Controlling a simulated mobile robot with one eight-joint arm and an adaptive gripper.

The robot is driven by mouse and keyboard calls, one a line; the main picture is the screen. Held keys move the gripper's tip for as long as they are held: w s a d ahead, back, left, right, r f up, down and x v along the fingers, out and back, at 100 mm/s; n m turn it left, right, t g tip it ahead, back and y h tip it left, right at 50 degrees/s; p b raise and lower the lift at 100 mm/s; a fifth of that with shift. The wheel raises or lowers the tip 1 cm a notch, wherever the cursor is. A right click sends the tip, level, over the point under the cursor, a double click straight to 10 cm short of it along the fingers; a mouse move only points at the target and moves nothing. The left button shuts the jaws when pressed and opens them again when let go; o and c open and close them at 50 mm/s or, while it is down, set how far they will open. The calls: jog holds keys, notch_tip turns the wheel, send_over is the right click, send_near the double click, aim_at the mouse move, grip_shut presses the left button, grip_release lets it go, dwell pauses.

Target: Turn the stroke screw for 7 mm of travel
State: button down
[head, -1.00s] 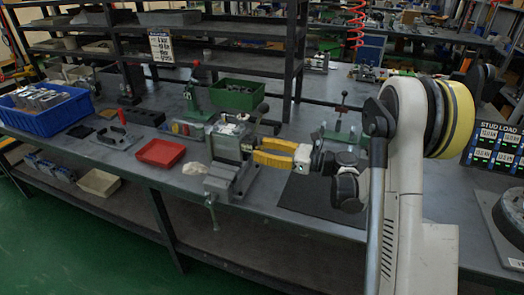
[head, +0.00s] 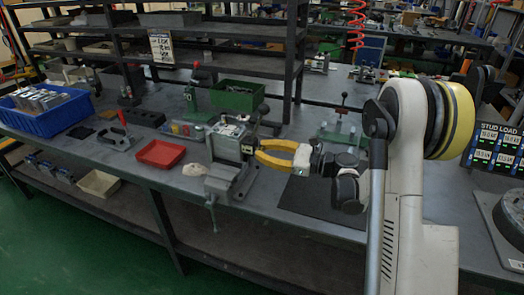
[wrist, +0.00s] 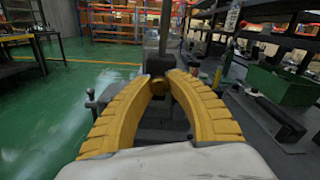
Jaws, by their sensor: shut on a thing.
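The grey valve block (head: 228,143) sits clamped upright in a grey vise (head: 226,183) at the table's front edge. My gripper (head: 257,151) reaches in from the right, its two yellow fingers level and bowed, with the tips together at the block's right side. In the wrist view my gripper (wrist: 159,84) is shut on a small part in front of a dark block face. This is where the stroke screw sits. The screw is almost wholly hidden by the fingertips, and I cannot make out its head or any scale.
Left of the vise are a red tray (head: 161,154), a blue bin (head: 45,106) of metal parts and a red-handled clamp (head: 117,137). A green bin (head: 237,96) stands behind. A dark mat (head: 312,196) lies right of the vise, under my arm. A stud load display (head: 497,143) is far right.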

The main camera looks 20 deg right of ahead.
jog(key=n, duration=1.2)
jog(key=shift+n, duration=0.3)
jog(key=n, duration=2.4)
jog(key=shift+n, duration=0.3)
jog(key=n, duration=1.1)
jog(key=shift+n, duration=0.4)
